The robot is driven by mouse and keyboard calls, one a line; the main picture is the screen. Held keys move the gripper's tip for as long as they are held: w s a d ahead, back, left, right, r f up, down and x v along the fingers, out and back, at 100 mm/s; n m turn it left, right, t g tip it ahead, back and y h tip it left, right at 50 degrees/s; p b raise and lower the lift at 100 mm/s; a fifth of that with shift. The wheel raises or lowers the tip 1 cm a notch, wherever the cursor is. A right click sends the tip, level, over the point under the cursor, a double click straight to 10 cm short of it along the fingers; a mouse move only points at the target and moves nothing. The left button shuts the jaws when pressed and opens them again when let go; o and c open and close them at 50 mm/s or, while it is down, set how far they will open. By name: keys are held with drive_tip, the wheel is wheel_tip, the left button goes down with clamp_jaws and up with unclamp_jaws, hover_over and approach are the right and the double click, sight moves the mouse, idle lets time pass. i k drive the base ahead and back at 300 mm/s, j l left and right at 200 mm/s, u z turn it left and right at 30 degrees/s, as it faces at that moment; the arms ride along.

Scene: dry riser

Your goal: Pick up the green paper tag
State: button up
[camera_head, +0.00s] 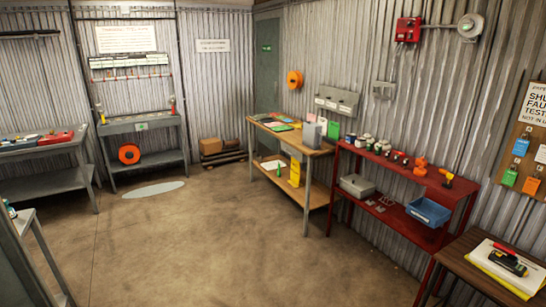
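A green paper tag (509,178) hangs on the brown pegboard (528,138) at the far right, low on its left side. A blue tag (520,147) hangs just above it, and an orange tag (531,186) hangs to its right. The green tag looks upright and unobstructed, but its fastening is too small to make out clearly. My gripper is not in view.
A brown table (462,262) with a dark tool on a yellow-edged sheet stands below the pegboard. A red shelf unit (398,173) with small items and a blue bin (428,212) stands left of it. The concrete floor (230,240) in the middle is clear.

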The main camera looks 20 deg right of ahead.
sight(510, 176)
drive_tip(key=i+l+z, duration=0.4)
drive_tip(key=i, duration=0.2)
drive_tip(key=i+z, duration=0.4)
drive_tip(key=i, duration=0.25)
drive_tip(key=i+z, duration=0.4)
drive_tip(key=i, duration=0.25)
drive_tip(key=i+j+z, duration=0.4)
drive_tip(key=i, duration=0.2)
drive_tip(key=i+l+z, duration=0.15)
drive_tip(key=i+z, duration=0.25)
drive_tip(key=i, duration=0.45)
drive_tip(key=i+j+z, duration=0.1)
drive_tip(key=i+z, duration=0.3)
drive_tip(key=i, duration=0.4)
